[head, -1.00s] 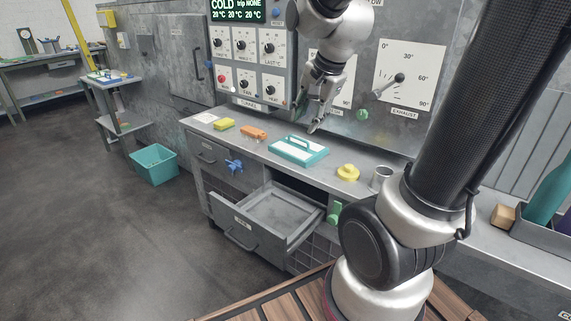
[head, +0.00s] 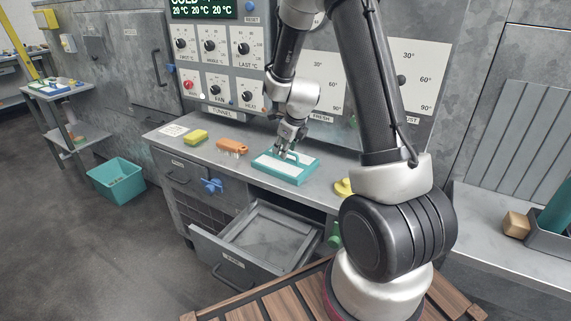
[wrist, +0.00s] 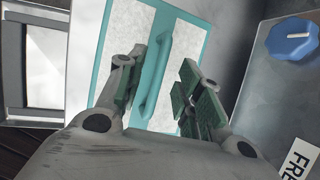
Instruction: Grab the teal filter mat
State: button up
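The teal filter mat (head: 299,174) lies on the grey bench top, a flat slab with a white panel and a raised teal handle. In the wrist view its handle (wrist: 153,72) runs lengthwise over the white panel (wrist: 185,62). My gripper (head: 283,150) is just above the mat in the head view. In the wrist view my gripper (wrist: 158,92) has its two green-padded fingers apart, with the handle between them, nearer the left finger. Whether the fingertips are down at the handle's height is hard to tell. Nothing is held.
An orange block (head: 232,146) and a yellow sponge-like block (head: 196,137) lie left of the mat. A yellow knobbed piece (head: 343,187) sits to the right, partly behind my arm. An open empty drawer (head: 268,238) juts out below. The control panel (head: 222,62) rises behind the bench.

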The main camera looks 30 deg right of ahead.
jog(key=shift+w+f, duration=0.3)
jog(key=shift+f, duration=0.35)
grip_shut()
